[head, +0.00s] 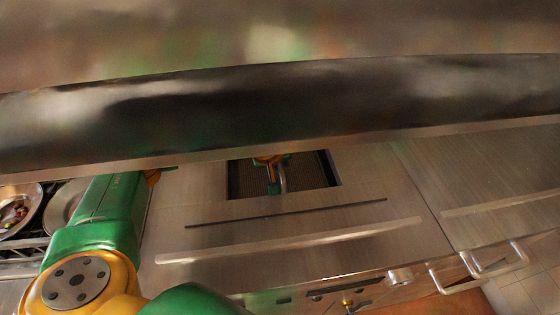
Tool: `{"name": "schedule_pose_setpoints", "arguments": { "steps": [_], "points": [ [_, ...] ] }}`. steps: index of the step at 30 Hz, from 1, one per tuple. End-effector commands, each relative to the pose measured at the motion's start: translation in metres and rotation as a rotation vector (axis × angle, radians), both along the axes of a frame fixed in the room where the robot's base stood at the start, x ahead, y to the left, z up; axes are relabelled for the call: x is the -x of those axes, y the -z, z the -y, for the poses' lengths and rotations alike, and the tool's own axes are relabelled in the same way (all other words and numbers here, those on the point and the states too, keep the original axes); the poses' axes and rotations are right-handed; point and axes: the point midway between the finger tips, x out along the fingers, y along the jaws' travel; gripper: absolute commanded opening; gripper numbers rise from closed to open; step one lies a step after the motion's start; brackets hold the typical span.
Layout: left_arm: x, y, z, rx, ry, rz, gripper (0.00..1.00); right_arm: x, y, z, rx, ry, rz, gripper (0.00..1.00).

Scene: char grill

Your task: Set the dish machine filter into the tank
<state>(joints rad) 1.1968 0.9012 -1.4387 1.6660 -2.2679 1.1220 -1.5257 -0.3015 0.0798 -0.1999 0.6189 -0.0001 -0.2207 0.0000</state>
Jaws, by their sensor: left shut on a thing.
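The dish machine filter (308,171) shows as a dark, fine-ribbed piece in the rectangular opening of the steel counter, just below the hood edge. A grey curved handle (283,183) stands up from it. My left gripper (273,182) is at the handle, shut on it, with its upper part hidden by the hood. The tank is the opening, with its steel rim (338,170) around the filter. I cannot tell how deep the filter sits or whether it rests on the tank.
A large steel hood (300,105) crosses the upper view and hides the back of the counter. A range with pans (18,210) is at the left. A long bar handle (290,241) runs along the front. Bare steel counter (375,170) lies right of the opening.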

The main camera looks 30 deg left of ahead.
Motion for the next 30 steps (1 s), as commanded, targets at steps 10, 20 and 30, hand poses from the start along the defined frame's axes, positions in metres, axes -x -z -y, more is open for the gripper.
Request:
{"name": "schedule_pose_setpoints", "arguments": {
  "steps": [10,20,30],
  "points": [
    [0.000,0.002,0.000,-0.001,0.000,-0.001,0.48,-0.001,0.003,0.000,-0.001,0.000,0.003,0.50],
    [0.000,-0.003,0.000,0.000,0.000,0.000,0.48,-0.002,-0.001,0.000,0.000,-0.001,0.004,0.50],
    [0.038,-0.068,0.005,0.001,0.001,0.006,0.48,-0.002,0.008,0.000,0.000,0.000,0.004,0.50]
  ]
}}
